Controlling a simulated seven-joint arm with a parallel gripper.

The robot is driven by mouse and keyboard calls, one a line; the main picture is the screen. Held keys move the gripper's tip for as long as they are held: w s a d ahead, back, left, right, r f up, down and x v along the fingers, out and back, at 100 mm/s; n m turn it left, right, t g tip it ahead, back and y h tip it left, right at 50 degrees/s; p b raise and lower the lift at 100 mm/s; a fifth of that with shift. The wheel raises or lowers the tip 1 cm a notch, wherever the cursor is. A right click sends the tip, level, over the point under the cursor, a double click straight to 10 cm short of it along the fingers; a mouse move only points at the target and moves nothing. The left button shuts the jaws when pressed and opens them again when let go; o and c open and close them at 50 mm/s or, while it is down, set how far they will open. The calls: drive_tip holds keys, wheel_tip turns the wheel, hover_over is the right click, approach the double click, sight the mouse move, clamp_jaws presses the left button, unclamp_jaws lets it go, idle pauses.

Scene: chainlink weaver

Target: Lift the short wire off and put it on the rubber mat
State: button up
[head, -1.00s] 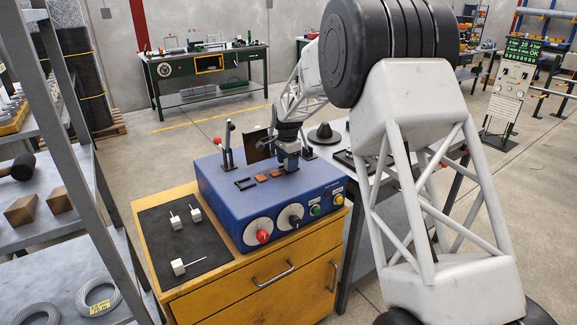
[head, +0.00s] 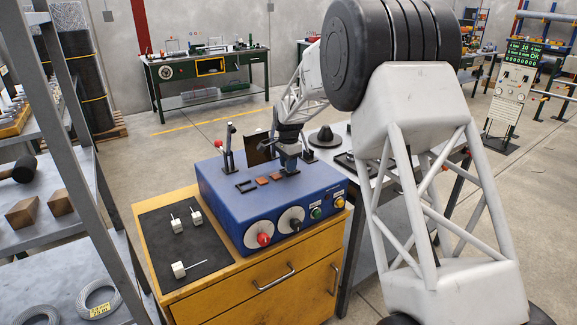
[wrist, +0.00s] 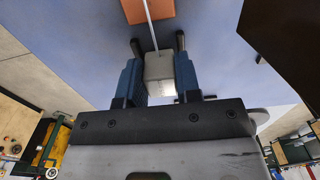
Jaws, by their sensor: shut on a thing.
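My gripper (wrist: 160,76) is shut on a pale grey-white block (wrist: 159,66) with a thin straight wire (wrist: 151,24) standing out of it. In the head view my gripper (head: 290,168) is low over the right rear of the blue box's top, and its fingers largely hide the held block there. I cannot tell whether the block touches the box. The black rubber mat (head: 205,250) lies on the yellow cabinet, left of the box. It bears two white blocks with short wires (head: 177,225) (head: 196,216) and one with a longer wire (head: 179,270).
The blue box (head: 225,205) has dials and buttons in front. The mat's middle is bare. A grey shelf post (head: 75,130) stands left of the cabinet.

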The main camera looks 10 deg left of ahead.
drive_tip(key=shift+r, duration=1.7)
drive_tip(key=s+d, duration=0.1)
drive_tip(key=s, duration=0.3)
drive_tip(key=s+d, duration=0.2)
drive_tip(key=s, duration=0.2)
drive_tip(key=s+d+r, duration=0.1)
drive_tip(key=s+d, duration=0.1)
drive_tip(key=s, duration=0.3)
drive_tip(key=shift+s+d, duration=0.1)
drive_tip(key=shift+d, duration=0.15)
drive_tip(key=shift+s+d+r, duration=0.15)
drive_tip(key=shift+s+d, duration=0.15)
drive_tip(key=shift+s, duration=0.5)
